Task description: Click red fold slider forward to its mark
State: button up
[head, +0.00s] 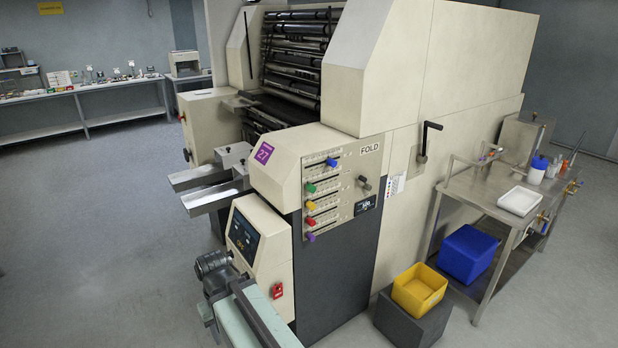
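The red slider (311,222) sits toward the left end of its slot on the fold panel (343,196) of the press. It is the fourth slider down, below the yellow slider (311,205) and above the purple slider (310,238). The green slider (310,187) is also at the left, and the blue slider (331,162) is farther right in the top row. The marks along the slots are too small to read. My gripper cannot be made out; only links of my arm show at the bottom, apart from the panel.
A control box with a screen (244,238) and a red switch (278,291) juts out left of the panel. Metal rails (212,196) stick out above it. A yellow bin (419,289), a blue bin (467,254) and a steel table (463,189) stand at the right. Open floor lies left.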

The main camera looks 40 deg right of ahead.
aim_at(309, 219)
jog(key=z, duration=1.2)
